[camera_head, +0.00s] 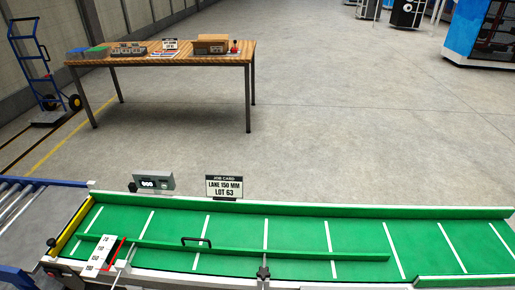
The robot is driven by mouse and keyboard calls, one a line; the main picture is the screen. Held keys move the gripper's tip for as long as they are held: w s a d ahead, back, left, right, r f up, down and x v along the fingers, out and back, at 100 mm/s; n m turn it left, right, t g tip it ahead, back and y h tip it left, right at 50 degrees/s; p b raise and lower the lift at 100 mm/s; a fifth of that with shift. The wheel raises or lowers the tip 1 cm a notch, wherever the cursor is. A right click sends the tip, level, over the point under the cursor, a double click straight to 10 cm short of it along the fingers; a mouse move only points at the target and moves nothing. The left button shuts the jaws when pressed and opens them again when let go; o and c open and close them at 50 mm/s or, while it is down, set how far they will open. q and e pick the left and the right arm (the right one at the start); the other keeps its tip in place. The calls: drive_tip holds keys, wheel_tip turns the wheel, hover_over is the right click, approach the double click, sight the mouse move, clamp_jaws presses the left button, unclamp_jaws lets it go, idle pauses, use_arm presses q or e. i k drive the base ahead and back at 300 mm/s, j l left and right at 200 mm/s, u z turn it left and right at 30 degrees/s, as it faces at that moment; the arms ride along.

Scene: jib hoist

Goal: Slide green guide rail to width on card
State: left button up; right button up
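The green guide rail (300,254) lies lengthwise on the green conveyor belt (360,232), nearer its front side. It has a black handle (196,240) standing on it. The job card (224,187) behind the conveyor reads "LANE 150 MM LOT 63". A white scale plate (98,257) with small dark marks crosses the front left of the belt, with a red strip (114,252) beside it. The marks are too small to read. A black clamp knob (263,273) sits at the conveyor's front edge. Neither of my grippers shows.
A small grey display box (153,182) stands left of the card. Fixed green side walls (400,212) edge the belt. A roller conveyor (22,205) adjoins at left. Behind are a wooden table (130,59) with boxes and a blue hand truck (38,75). The floor between is clear.

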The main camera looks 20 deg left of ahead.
sight(210, 249)
drive_tip(key=i+j+u, duration=0.1)
drive_tip(key=u, duration=0.9)
drive_tip(key=i+j, duration=0.05)
